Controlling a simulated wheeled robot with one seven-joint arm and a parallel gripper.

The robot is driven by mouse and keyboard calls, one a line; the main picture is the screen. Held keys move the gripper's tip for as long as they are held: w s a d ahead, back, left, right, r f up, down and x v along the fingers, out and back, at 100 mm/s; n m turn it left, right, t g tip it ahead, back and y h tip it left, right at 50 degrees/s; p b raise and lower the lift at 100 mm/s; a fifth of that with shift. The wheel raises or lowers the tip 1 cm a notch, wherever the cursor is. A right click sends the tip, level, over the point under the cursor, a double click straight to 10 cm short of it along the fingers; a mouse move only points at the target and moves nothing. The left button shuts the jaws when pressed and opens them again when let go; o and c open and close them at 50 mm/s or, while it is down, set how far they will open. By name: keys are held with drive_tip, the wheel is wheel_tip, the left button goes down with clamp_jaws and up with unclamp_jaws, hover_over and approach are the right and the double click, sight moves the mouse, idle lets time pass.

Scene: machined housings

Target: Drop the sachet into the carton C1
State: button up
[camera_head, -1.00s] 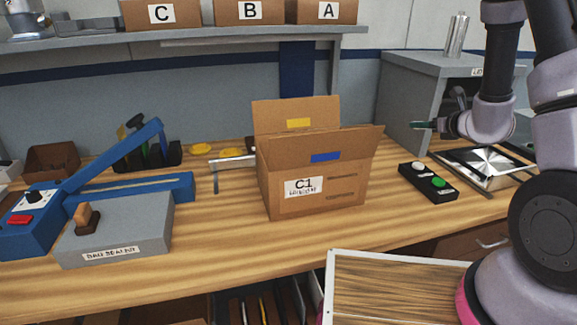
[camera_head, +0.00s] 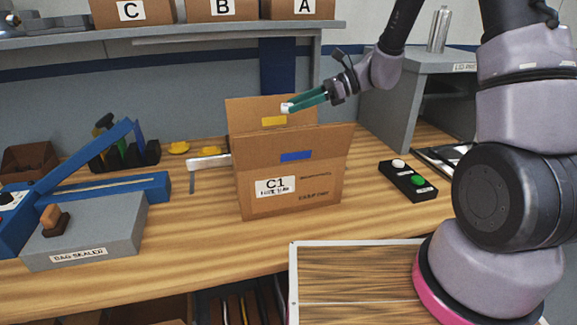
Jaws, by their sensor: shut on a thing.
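The carton C1 (camera_head: 290,190) is a brown cardboard box standing on the wooden bench, with its flaps up. A yellow mark shows on the back flap and a blue mark on the front flap. My gripper (camera_head: 290,106) has teal fingers and is above the carton, in front of the upper part of the back flap. It is shut on a small white thing, the sachet (camera_head: 286,107), at the fingertips. Most of the sachet is hidden or too small to make out. The carton's inside is hidden behind the front flap.
A grey and blue bag sealer (camera_head: 90,235) stands at the left. A button box (camera_head: 408,180) with a white and a green button is right of the carton. Cartons C (camera_head: 131,12), B (camera_head: 222,9) and A (camera_head: 304,9) sit on the shelf above.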

drive_tip(key=shift+f, duration=2.65)
drive_tip(key=o, duration=1.4)
drive_tip(key=shift+d, duration=0.1)
drive_tip(key=v, duration=1)
drive_tip(key=shift+d+r, duration=0.2)
drive_tip(key=shift+d, duration=0.1)
drive_tip(key=s+d+r+n+t+h, duration=0.2)
drive_tip(key=s+d+r+n+h, duration=0.2)
drive_tip(key=s+r, duration=0.2)
drive_tip(key=s+d+r+n+t+h, duration=0.3)
drive_tip(key=s+d+r+n, duration=0.1)
drive_tip(key=s+r+n, duration=0.1)
drive_tip(key=s+d+r+n+t+h, duration=0.2)
drive_tip(key=s+d+r+n+h, duration=0.2)
drive_tip(key=s+r, duration=0.4)
drive_tip(key=shift+s+d+r+t+h, duration=0.1)
drive_tip(key=shift+s+t+h, duration=0.2)
drive_tip(key=shift+s, duration=0.25)
